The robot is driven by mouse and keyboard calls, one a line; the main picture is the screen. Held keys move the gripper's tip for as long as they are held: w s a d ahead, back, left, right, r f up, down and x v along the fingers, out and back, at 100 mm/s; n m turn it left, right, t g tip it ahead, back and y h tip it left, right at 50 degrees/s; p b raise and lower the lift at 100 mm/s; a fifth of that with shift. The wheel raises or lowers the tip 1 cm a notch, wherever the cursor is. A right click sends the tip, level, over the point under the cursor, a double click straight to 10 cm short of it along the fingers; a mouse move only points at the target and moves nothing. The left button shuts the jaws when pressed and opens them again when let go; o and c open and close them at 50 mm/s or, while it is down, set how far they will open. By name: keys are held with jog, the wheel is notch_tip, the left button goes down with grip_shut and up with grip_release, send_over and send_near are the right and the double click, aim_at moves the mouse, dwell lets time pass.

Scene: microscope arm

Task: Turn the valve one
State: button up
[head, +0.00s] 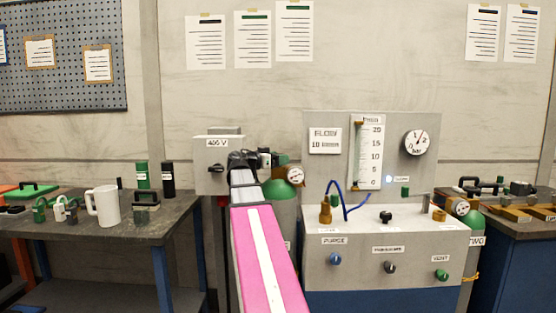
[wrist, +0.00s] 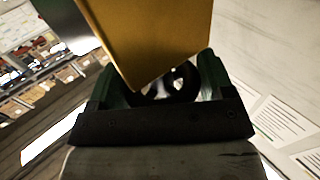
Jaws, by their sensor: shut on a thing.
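A green gas cylinder (head: 281,212) stands behind my pink arm in the head view, with a round gauge (head: 295,176) at its top. My gripper (head: 243,160) is at the left of the cylinder's top fittings. In the wrist view my gripper (wrist: 157,88) is shut on a dark, round, wheel-like valve handle (wrist: 182,82) between its fingers. A yellow-brown block (wrist: 150,35) covers much of the wrist view and hides part of the handle. In the head view my gripper and arm hide the handle, and no label for valve one is readable.
A grey panel (head: 320,265) with PURGE and VENT knobs, a flow tube and a pressure dial (head: 417,142) stands close to the right. A 400 V box (head: 211,165) is just left of my gripper. A second cylinder (head: 476,240), labelled TWO, stands far right. A workbench (head: 150,232) is left.

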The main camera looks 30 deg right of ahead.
jog(key=m+g, duration=0.2)
jog(key=g, duration=0.1)
jog(key=m+g, duration=0.1)
jog(key=g, duration=0.1)
jog(key=shift+w+y, duration=0.25)
jog(key=shift+y, duration=0.05)
jog(key=shift+s+m+g+y, duration=0.1)
jog(key=shift+m+g+y, duration=0.6)
jog(key=shift+m+g, duration=0.65)
jog(key=shift+m+g+y, duration=0.7)
jog(key=shift+m+g, duration=0.25)
jog(key=shift+g, duration=0.8)
jog(key=o, duration=0.9)
